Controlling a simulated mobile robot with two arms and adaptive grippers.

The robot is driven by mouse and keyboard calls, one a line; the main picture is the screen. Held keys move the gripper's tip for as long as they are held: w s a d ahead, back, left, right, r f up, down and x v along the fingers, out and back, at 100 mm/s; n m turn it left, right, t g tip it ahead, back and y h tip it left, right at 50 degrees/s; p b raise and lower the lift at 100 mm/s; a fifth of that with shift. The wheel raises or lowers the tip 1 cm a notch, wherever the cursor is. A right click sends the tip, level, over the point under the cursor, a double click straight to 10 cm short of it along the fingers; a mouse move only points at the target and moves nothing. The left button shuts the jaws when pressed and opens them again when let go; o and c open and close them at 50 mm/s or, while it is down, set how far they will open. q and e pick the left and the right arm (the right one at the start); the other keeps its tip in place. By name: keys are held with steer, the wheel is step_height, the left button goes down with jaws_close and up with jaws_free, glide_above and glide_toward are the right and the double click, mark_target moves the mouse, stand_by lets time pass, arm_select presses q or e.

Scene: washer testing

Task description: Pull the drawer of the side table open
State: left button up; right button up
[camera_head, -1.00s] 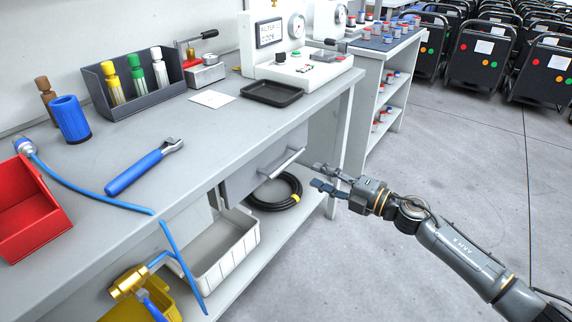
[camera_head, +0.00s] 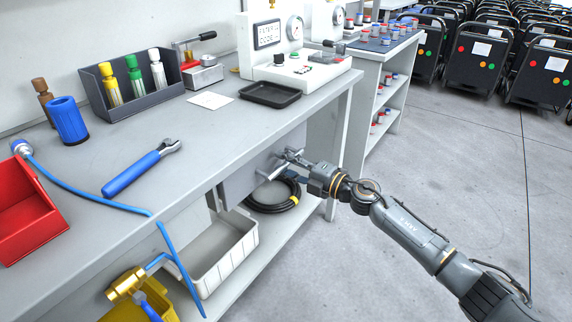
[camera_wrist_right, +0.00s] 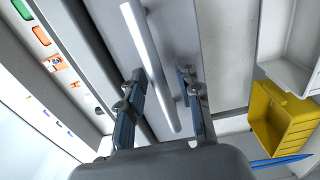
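The grey drawer (camera_head: 238,187) hangs under the top of the side table (camera_head: 215,120); it looks shut. Its bar handle (camera_head: 268,173) is partly hidden by my right gripper (camera_head: 287,163), which reaches it from the right. In the right wrist view the silver handle (camera_wrist_right: 145,50) runs between the two fingers of the open right gripper (camera_wrist_right: 161,75), with gaps visible on both sides. The drawer front (camera_wrist_right: 215,50) lies just beyond the fingertips. My left gripper is not in view.
Below the drawer, a coiled black hose (camera_head: 282,197) and a white bin (camera_head: 222,255) sit on the lower shelf. A blue-handled wrench (camera_head: 135,174), a black tray (camera_head: 270,95) and a red bin (camera_head: 30,220) are on top.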

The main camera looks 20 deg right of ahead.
jaws_close()
